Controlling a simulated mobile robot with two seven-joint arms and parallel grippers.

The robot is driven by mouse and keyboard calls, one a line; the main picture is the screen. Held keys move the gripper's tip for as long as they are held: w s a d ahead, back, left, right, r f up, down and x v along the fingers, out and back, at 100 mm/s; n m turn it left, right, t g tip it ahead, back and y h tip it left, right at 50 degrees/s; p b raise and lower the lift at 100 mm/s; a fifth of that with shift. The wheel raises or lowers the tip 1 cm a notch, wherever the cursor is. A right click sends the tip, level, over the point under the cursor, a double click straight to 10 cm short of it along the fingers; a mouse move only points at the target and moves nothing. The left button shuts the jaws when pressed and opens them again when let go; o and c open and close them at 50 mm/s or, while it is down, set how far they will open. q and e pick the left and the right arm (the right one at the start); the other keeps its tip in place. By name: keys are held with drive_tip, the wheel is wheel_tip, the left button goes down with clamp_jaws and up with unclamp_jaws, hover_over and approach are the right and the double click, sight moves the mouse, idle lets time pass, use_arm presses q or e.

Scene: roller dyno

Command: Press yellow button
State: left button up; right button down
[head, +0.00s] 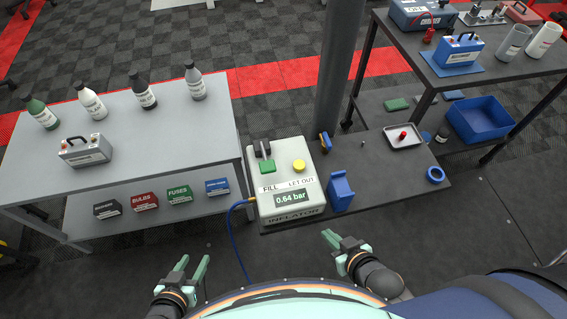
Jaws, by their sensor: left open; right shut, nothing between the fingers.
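The yellow button (299,166) is a round knob on top of the pale inflator box (311,204), on its right side above the words LET OUT. A green button (267,166) sits to its left above FILL. The box's display (291,198) reads 0.64 bar. My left gripper (194,262) is open and empty, low in the view, left of and nearer than the inflator. My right gripper (330,237) is shut and empty, just in front of the inflator's lower right side and apart from the yellow button.
A blue hose (231,226) runs from the inflator's left side to the floor. A blue holder (341,190) stands right of the inflator. A grey table (190,124) with bottles is at left. A dark workbench (466,78) is at right, with a small tray (390,142) below.

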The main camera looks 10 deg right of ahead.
use_arm(q)
drive_tip(key=shift+a, duration=0.35)
use_arm(e)
drive_tip(key=shift+a, duration=0.35)
drive_tip(key=shift+d, duration=0.1)
